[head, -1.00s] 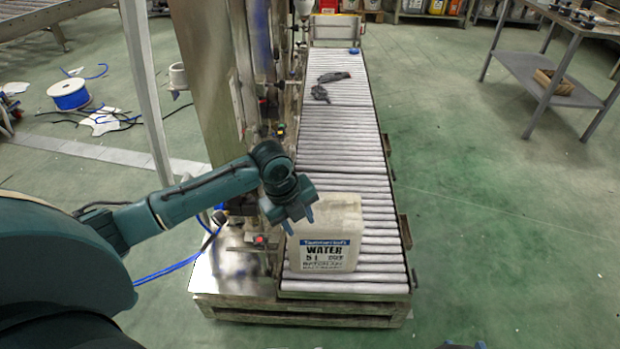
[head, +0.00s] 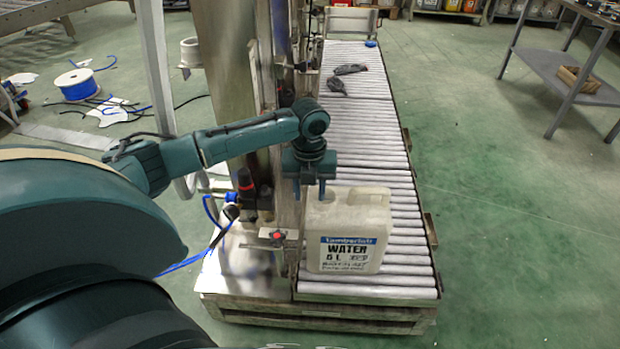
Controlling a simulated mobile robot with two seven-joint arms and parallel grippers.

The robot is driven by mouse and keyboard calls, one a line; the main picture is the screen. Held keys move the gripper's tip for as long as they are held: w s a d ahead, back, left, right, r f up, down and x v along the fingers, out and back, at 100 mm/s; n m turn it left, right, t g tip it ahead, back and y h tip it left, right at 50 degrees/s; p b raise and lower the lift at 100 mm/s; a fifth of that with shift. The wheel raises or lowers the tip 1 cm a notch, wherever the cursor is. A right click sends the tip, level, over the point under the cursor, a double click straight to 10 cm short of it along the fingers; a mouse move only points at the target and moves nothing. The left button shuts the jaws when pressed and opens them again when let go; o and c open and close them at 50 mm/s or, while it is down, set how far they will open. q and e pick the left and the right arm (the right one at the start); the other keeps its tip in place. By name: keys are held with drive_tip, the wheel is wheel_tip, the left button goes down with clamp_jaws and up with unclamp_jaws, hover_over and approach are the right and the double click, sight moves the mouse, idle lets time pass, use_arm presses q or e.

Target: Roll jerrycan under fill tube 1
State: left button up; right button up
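A whitish jerrycan (head: 368,222) with a blue and white "WATER 5 L" label stands upright on the near end of the roller conveyor (head: 365,291). My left gripper (head: 309,192) points down at the can's upper left side. Its two blue fingers are apart with nothing seen between them. Whether a finger touches the can I cannot tell. The filling machine's steel column (head: 226,75) stands left of the conveyor. Which part is fill tube 1 I cannot make out, as my arm covers part of the machine. My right gripper is not in view.
Two dark tools (head: 346,72) lie on the far rollers, with a small blue item (head: 371,43) beyond them. A grey table (head: 575,70) stands at the right. The rollers between can and tools are clear. A blue cable reel (head: 76,84) and loose cables lie on the floor at left.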

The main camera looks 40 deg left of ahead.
sight(309, 204)
use_arm(q)
wheel_tip(309, 204, down, 6)
drive_tip(key=shift+f+b, duration=0.1)
drive_tip(key=shift+b, duration=0.65)
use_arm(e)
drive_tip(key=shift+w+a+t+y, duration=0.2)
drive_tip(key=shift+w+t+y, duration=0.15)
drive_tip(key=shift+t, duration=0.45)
use_arm(q)
clamp_jaws()
unclamp_jaws()
